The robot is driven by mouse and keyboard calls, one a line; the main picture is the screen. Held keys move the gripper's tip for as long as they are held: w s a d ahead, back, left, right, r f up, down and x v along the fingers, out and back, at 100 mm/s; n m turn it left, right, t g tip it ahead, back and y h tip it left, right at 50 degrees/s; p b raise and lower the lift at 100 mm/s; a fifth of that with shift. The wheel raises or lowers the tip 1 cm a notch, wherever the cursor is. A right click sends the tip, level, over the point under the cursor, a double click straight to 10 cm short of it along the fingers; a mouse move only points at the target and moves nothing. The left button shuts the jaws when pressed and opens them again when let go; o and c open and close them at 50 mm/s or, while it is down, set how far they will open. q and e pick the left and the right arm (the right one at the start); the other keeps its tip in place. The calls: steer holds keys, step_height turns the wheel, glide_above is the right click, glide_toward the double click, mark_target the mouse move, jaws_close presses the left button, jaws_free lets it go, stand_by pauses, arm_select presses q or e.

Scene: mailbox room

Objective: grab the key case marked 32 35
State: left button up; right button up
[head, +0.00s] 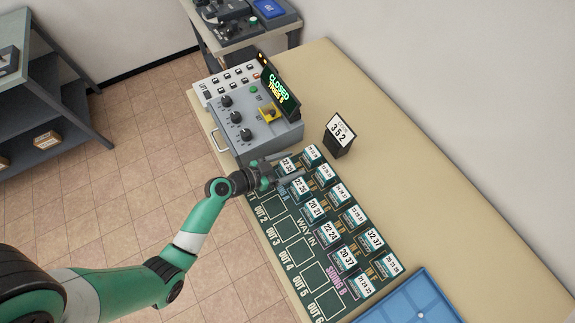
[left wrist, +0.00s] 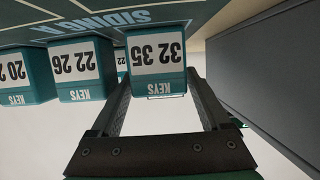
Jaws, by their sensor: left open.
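The key case marked 32 35 (left wrist: 156,52) is a teal block with a white label, upside down in the left wrist view. In the head view the case (head: 287,164) stands at the end of the near row on the dark green board (head: 268,228), close to the grey control box. My left gripper (head: 281,170) is open at this case. In the left wrist view its two fingers (left wrist: 161,92) reach toward the case, one to each side. I cannot tell whether they touch it. My right gripper is not in view.
The case marked 22 26 (left wrist: 76,68) stands right beside it, with several more in two rows. The grey control box (head: 244,136) is close on the other side. A 352 sign (head: 339,140) and a blue tray (head: 408,300) are on the table.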

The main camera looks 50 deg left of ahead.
arm_select(q)
steer(key=shift+x, duration=1.1)
steer(key=c, duration=1.2)
steer(key=shift+r, duration=0.5)
step_height(320, 180, up, 3)
steer(key=shift+f+p, duration=0.1)
steer(key=shift+p, duration=0.7)
steer(key=s+d+r+p, duration=0.6)
steer(key=s+d+r, duration=0.2)
steer(key=d, duration=0.3)
steer(key=shift+d+r, duration=0.25)
steer(key=shift+r, duration=0.4)
